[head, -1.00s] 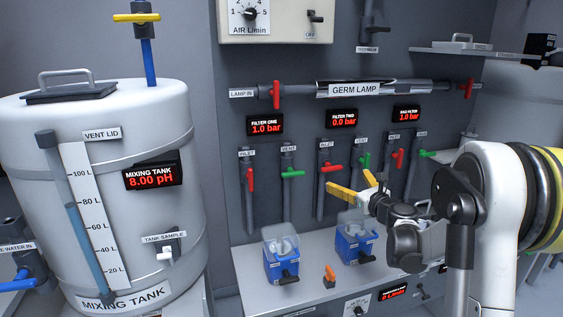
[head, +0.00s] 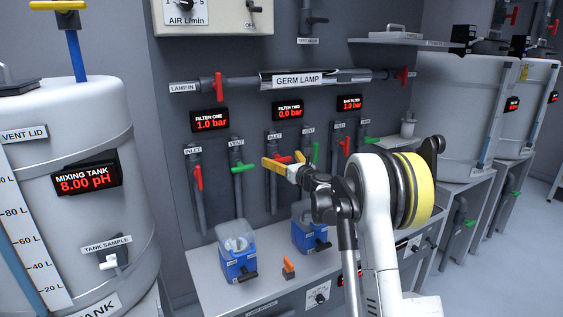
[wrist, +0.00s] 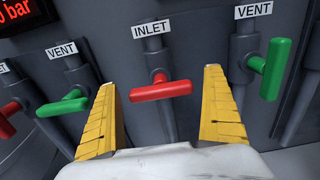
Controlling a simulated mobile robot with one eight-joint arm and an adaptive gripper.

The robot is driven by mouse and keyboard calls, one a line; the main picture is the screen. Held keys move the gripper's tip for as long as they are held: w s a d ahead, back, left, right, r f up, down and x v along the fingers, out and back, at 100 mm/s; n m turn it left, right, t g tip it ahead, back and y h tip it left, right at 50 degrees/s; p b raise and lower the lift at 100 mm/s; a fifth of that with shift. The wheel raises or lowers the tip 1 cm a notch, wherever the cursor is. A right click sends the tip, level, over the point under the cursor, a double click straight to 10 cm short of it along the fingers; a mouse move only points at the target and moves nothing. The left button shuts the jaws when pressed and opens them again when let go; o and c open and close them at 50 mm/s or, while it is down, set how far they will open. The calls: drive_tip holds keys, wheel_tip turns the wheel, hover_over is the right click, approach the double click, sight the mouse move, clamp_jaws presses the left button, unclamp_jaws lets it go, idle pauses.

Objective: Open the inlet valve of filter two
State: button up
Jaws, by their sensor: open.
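The filter two inlet valve has a red handle (wrist: 160,90) lying crosswise on its grey pipe, under an INLET label (wrist: 152,29). In the wrist view it sits between the two yellow fingers of my gripper (wrist: 160,82), which is open; I cannot tell whether they touch it. In the head view my gripper (head: 282,164) is at this valve and partly hides the red handle (head: 284,158). The filter two display (head: 287,111) reads 0.0 bar.
Green vent handles stand at either side, the left one (wrist: 62,107) crosswise, the right one (wrist: 276,69) more upright. The filter one inlet handle (head: 198,178) hangs along its pipe. Below, blue-based filter housings (head: 238,253) stand on a grey bench (head: 210,262).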

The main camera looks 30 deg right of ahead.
drive_tip(key=c, duration=1.2)
drive_tip(key=shift+a+n, duration=0.1)
drive_tip(key=shift+n, duration=0.3)
drive_tip(key=n+p, duration=0.1)
drive_tip(key=n, duration=0.2)
drive_tip(key=shift+a+n, duration=0.1)
drive_tip(key=shift+n, duration=0.3)
drive_tip(key=n+p, duration=0.1)
drive_tip(key=n, duration=0.3)
drive_tip(key=shift+a+f, duration=0.1)
drive_tip(key=shift+a, duration=0.05)
drive_tip(key=n, duration=0.5)
drive_tip(key=shift+f+p, duration=0.15)
drive_tip(key=shift+p, duration=0.25)
drive_tip(key=n, duration=0.4)
drive_tip(key=shift+a+f, duration=0.1)
drive_tip(key=shift+f, duration=0.05)
drive_tip(key=shift+n, duration=0.3)
